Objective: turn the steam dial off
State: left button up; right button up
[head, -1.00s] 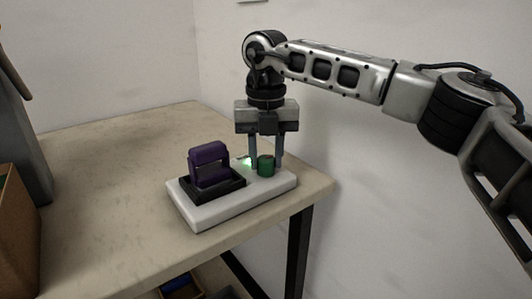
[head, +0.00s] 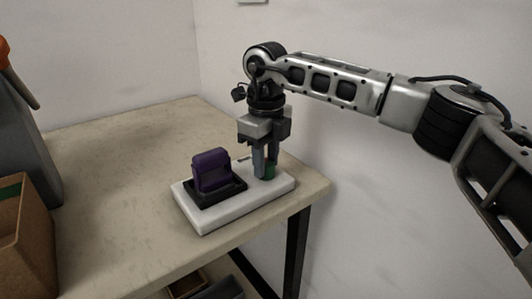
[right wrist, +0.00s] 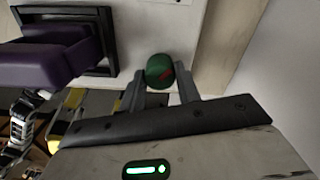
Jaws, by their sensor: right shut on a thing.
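The green steam dial (head: 269,172) stands at the right end of a white base (head: 250,205) on the table. My right gripper (head: 264,174) points down at it, its fingers shut on the dial's sides and partly hiding it. In the right wrist view the dial (right wrist: 158,68) shows a red mark on its top, between the two fingertips (right wrist: 161,78). A purple part (head: 211,168) stands in a black frame on the left of the base; it also shows in the wrist view (right wrist: 45,60). My left gripper is not seen.
A cardboard box (head: 30,245) and a grey container with an orange top (head: 25,130) stand at the far left. The table (head: 120,150) is clear behind and left of the base. A white wall (head: 400,200) lies to the right.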

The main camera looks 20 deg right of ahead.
aim_at(266, 163)
jog(key=n, duration=0.3)
jog(key=shift+r+p, duration=0.1)
jog(key=shift+p, duration=0.25)
jog(key=n, duration=0.3)
jog(key=shift+p, duration=0.3)
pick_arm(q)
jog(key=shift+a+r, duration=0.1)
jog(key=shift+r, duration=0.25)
pick_arm(e)
jog(key=shift+n, duration=0.8)
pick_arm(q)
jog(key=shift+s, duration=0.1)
pick_arm(e)
jog(key=o, duration=1)
jog(key=shift+c, duration=0.2)
notch_tip(266, 163, up, 16)
